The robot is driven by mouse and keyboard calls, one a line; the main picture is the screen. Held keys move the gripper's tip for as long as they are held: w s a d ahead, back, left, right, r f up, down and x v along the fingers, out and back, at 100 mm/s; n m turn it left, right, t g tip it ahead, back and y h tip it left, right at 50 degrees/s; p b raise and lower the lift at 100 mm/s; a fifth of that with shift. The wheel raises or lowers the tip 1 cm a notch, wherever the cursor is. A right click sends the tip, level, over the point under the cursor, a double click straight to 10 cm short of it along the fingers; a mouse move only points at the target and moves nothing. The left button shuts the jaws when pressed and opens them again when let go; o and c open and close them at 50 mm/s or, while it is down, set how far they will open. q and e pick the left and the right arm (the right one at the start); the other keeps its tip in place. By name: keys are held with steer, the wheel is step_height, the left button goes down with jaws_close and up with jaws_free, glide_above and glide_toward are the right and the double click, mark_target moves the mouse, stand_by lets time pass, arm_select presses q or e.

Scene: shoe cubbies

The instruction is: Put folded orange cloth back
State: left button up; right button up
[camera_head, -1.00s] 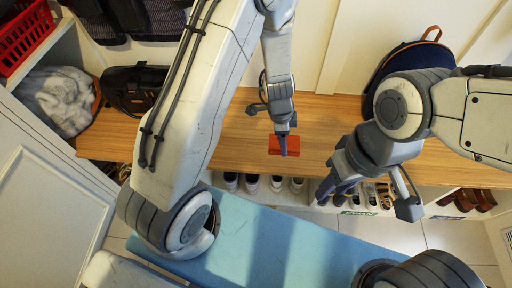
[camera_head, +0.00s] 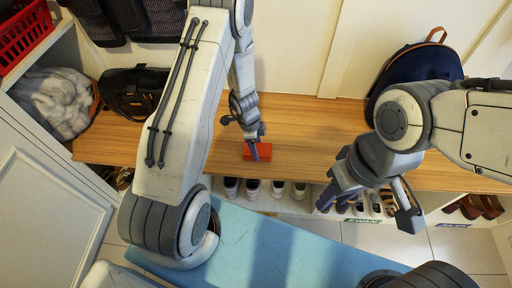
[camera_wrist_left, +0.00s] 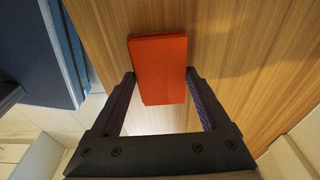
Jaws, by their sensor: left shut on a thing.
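The folded orange cloth (camera_head: 262,154) is a small flat red-orange block over the wooden bench top (camera_head: 310,135), near its front edge. It also shows in the left wrist view (camera_wrist_left: 160,68), between the two fingers. My left gripper (camera_head: 254,147) is shut on the cloth from above. I cannot tell whether the cloth touches the bench or hangs just above it. My right gripper (camera_head: 332,196) is in front of the bench edge at right, away from the cloth. Its finger gap is unclear.
A black bag (camera_head: 133,92) and a grey fluffy bundle (camera_head: 58,102) are at the left. A red basket (camera_head: 22,36) is at top left. A navy backpack (camera_head: 418,78) stands at back right. Several shoes (camera_head: 277,189) sit in cubbies below. The bench middle is clear.

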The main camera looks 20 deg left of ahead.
arm_select(q)
steer(key=o, duration=1)
steer(key=shift+o, duration=0.2)
